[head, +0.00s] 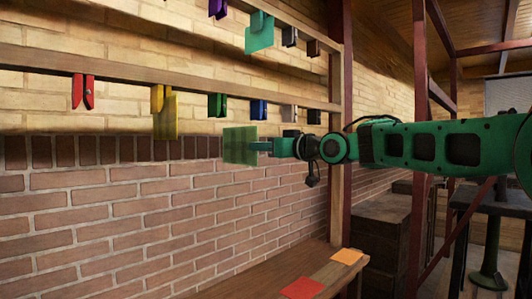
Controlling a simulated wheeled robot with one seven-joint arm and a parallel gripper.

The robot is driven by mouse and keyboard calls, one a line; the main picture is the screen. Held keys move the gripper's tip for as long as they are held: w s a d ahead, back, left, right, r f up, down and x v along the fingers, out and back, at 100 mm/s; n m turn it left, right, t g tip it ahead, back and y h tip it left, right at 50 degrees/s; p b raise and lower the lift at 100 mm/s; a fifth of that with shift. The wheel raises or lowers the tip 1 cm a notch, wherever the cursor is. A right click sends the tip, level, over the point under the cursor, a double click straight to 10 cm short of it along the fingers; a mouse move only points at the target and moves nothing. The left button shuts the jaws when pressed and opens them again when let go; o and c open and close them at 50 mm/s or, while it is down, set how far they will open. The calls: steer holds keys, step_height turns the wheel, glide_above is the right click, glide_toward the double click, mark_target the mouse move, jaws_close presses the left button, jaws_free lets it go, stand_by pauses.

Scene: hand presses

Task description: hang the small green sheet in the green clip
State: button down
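The small green sheet (239,146) hangs upright in front of the brick wall at the picture's middle. My gripper (262,147) reaches in from the right and is shut on the sheet's right edge. The green clip (217,105) hangs from the lower wooden rail, above and slightly left of the sheet. The clip holds no sheet that I can see. The sheet's top edge is a little below the clip's lower end in the picture, and the two look apart. Their distance in depth is hard to judge.
On the lower rail (140,80) hang a red clip (82,91), a yellow clip (157,98) holding a yellow sheet (171,117), and a blue clip (258,108). A teal sheet (259,38) hangs above. Orange (347,256) and red (302,288) sheets lie on the bench below.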

mark_target(244, 135)
steer(key=shift+r+x, duration=0.1)
steer(key=shift+x, duration=1.55)
steer(key=shift+r+x, duration=0.15)
steer(key=shift+x, duration=1.5)
steer(key=shift+w+a+r, duration=0.15)
steer(key=shift+r, duration=1.3)
steer(key=shift+r, duration=1.4)
steer(key=shift+r, duration=0.35)
steer(key=shift+r, duration=0.2)
steer(key=shift+r, duration=0.3)
